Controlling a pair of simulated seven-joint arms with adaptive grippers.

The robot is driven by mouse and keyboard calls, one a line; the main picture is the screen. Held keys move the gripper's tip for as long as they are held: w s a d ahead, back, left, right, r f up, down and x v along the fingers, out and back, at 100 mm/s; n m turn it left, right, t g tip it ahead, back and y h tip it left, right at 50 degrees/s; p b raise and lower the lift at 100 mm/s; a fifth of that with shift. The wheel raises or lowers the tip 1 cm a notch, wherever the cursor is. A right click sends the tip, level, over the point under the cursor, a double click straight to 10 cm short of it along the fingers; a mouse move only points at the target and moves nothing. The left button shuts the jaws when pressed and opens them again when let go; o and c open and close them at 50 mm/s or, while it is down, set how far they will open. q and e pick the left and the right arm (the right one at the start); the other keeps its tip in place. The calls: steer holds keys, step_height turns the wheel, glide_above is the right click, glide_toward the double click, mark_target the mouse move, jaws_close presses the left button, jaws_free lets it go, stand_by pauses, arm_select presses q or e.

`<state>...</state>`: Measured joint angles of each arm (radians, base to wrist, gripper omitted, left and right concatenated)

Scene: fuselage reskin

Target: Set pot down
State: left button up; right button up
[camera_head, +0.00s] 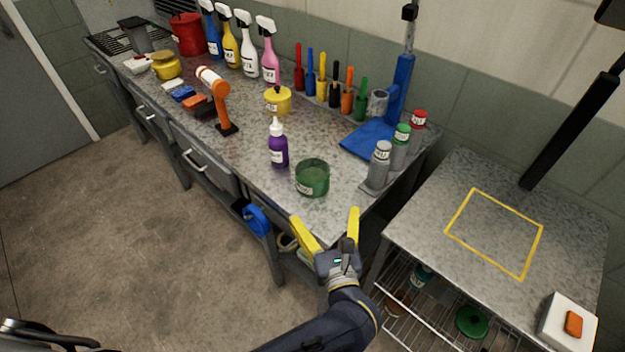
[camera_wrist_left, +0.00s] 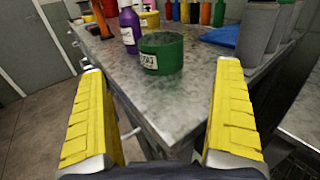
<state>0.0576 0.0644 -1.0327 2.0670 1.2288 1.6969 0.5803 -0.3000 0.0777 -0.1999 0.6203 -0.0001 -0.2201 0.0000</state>
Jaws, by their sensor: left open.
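A green pot (camera_head: 312,178) with a white label stands upright on the speckled grey workbench (camera_head: 270,183), near its front right corner. It also shows in the left wrist view (camera_wrist_left: 163,55), beyond and between my fingers. My left gripper (camera_head: 326,228) has yellow fingers spread wide and is empty. It is just off the bench's near corner, apart from the pot; its fingers (camera_wrist_left: 158,110) fill both sides of the wrist view. My right gripper is not in view.
A purple bottle (camera_head: 278,146) stands close left of the pot. A lower side table (camera_head: 480,180) bears a yellow square outline (camera_head: 496,232) with bare surface inside and a white box (camera_head: 567,323).

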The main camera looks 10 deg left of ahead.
mark_target(310, 159)
arm_select(q)
steer(key=x, duration=1.5)
steer(key=shift+a, duration=0.1)
steer(key=shift+c, duration=0.4)
steer(key=c, duration=1.3)
steer(key=shift+c, duration=0.8)
